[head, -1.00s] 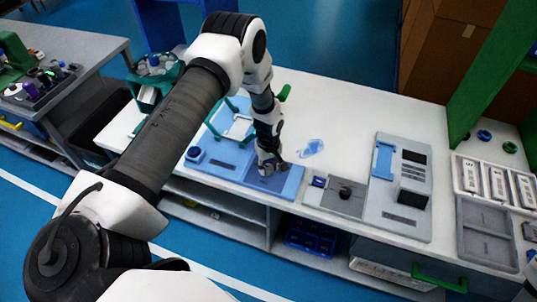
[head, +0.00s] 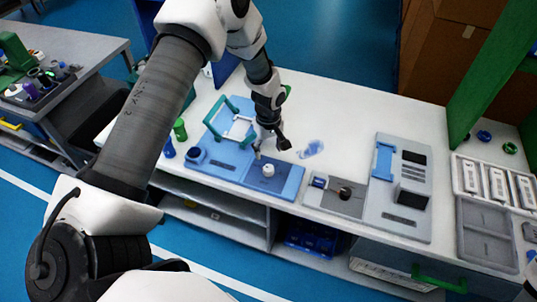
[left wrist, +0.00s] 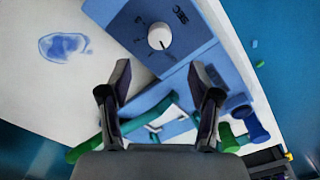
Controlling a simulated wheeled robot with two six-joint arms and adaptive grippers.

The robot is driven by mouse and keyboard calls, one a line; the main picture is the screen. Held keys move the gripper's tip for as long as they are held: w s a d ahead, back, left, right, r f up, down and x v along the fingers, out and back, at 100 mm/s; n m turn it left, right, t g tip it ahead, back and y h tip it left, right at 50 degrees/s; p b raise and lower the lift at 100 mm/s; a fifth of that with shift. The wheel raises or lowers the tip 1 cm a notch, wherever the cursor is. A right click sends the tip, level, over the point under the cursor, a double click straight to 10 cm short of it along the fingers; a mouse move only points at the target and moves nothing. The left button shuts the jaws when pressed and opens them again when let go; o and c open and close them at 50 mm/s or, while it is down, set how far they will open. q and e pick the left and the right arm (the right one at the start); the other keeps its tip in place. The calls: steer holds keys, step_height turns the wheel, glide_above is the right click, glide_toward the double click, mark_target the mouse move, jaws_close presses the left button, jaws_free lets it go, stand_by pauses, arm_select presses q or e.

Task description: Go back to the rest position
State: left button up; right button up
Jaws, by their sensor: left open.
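My left gripper (head: 270,148) is open and empty. It hangs above the blue test fixture (head: 226,152) on the white bench, apart from the white round knob (head: 268,170) on the fixture's front right part. In the left wrist view the open fingers (left wrist: 162,105) frame bare space, with the knob (left wrist: 160,36) beyond them and the fixture's green handle below. My left arm (head: 150,115) reaches in from the left. My right gripper is not in view.
A grey device (head: 404,190) and a small grey box (head: 336,195) stand right of the fixture. Green and blue bottles (head: 180,129) stand left of it.

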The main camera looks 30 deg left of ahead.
arm_select(q)
step_height(320, 180, up, 2)
steer(key=shift+r, duration=0.1)
stand_by(0.4)
